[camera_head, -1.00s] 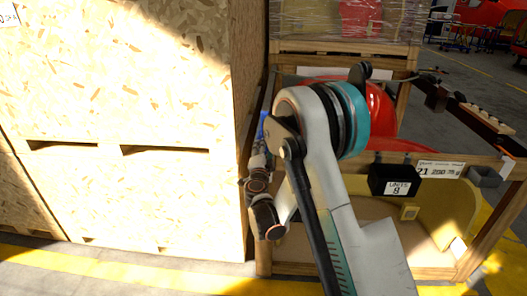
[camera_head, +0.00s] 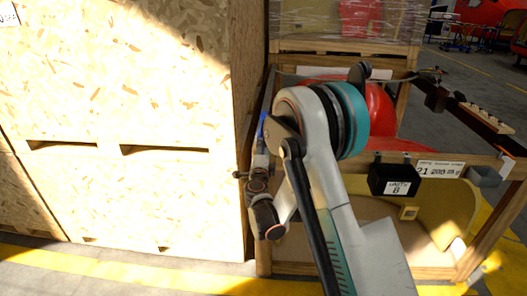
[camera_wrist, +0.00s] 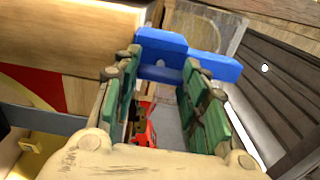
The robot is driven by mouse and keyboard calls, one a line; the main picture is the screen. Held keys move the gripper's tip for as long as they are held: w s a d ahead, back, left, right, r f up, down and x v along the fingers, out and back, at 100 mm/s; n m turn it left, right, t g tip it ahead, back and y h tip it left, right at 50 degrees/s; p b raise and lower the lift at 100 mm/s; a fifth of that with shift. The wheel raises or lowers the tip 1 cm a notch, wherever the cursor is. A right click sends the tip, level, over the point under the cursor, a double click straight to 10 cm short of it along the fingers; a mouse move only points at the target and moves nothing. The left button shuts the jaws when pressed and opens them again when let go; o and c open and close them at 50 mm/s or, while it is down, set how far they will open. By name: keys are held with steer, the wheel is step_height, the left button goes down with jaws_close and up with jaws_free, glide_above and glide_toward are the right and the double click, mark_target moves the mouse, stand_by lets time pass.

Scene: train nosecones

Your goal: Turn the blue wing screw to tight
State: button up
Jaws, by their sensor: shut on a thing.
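The blue wing screw (camera_wrist: 215,66) shows at the top middle of the wrist view, with one wing to the left and one to the right. In the head view only a small blue part of the screw (camera_head: 262,124) shows, beside the pale crate wall. My gripper is mostly hidden there behind my arm. I cannot tell how far the screw's thread is in.
A tall chipboard crate (camera_head: 120,190) stands close on the left. A wooden frame (camera_head: 420,272) with a red nosecone (camera_head: 381,110) is behind and right of my arm. A black box marked 8 (camera_head: 394,181) hangs on its rail. Yellow-striped floor is in front.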

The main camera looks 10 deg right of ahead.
steer(key=o, duration=1.1)
steer(key=shift+c, duration=0.2)
steer(key=v, duration=0.7)
steer(key=shift+s, duration=0.25)
